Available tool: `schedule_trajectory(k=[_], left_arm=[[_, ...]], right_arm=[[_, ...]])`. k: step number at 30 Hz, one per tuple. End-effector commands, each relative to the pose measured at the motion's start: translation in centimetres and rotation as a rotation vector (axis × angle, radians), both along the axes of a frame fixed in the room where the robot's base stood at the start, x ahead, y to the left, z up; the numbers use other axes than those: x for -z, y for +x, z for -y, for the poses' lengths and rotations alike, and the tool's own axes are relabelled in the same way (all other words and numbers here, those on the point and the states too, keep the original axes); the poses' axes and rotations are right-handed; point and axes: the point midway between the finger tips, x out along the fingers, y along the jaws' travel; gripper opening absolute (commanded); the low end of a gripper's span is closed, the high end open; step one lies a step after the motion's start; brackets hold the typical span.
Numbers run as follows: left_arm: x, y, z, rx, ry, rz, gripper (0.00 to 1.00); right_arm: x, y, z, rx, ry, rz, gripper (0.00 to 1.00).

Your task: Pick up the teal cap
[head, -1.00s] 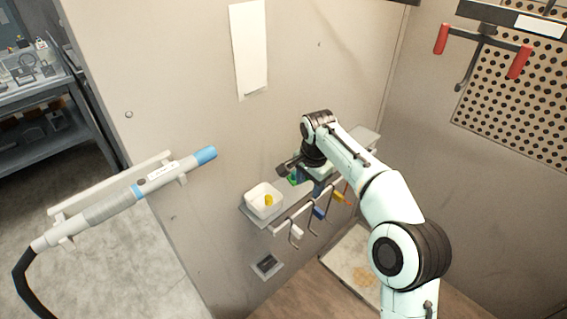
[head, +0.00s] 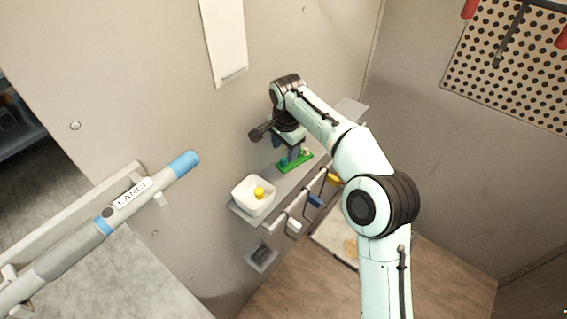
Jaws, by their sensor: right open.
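A small teal piece (head: 283,162), which looks like the teal cap, stands at the left end of a green holder (head: 303,161) on a narrow wall shelf. My right gripper (head: 294,156) points down over the green holder, just right of the teal piece, with its jaws open. I cannot tell whether a finger touches the teal piece or the holder. The wrist and fingers hide part of the holder. My left gripper is not in view.
A white bin (head: 250,203) with a yellow cap (head: 259,192) stands at the shelf's left end. Hooks with hanging items, including a blue one (head: 315,201), line the shelf's front. A lance (head: 130,205) rests on a wall rack at left.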

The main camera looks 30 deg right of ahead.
Motion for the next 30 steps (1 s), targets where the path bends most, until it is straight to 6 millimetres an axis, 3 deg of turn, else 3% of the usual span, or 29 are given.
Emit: schedule_trajectory(k=[5, 15, 21, 23, 26, 27, 30], left_arm=[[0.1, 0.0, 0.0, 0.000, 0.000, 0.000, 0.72], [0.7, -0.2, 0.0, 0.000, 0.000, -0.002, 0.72], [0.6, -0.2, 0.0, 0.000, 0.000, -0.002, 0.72], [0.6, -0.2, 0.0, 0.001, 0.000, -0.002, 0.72], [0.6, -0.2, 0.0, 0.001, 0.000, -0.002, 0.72], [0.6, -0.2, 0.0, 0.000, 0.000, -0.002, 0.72], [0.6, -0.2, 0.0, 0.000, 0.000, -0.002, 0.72]], right_arm=[[0.9, 0.2, 0.1, 0.000, 0.000, 0.000, 0.54], [5.3, 1.1, 0.4, -0.001, 0.001, -0.001, 0.54], [5.3, 1.1, 0.4, -0.001, 0.000, 0.001, 0.54], [5.3, 1.1, 0.4, -0.001, 0.000, 0.001, 0.38], [5.3, 1.1, 0.4, 0.000, 0.000, 0.001, 0.05], [5.3, 1.1, 0.4, 0.000, 0.000, 0.001, 0.00], [5.3, 1.1, 0.4, 0.000, 0.000, 0.001, 0.00]])
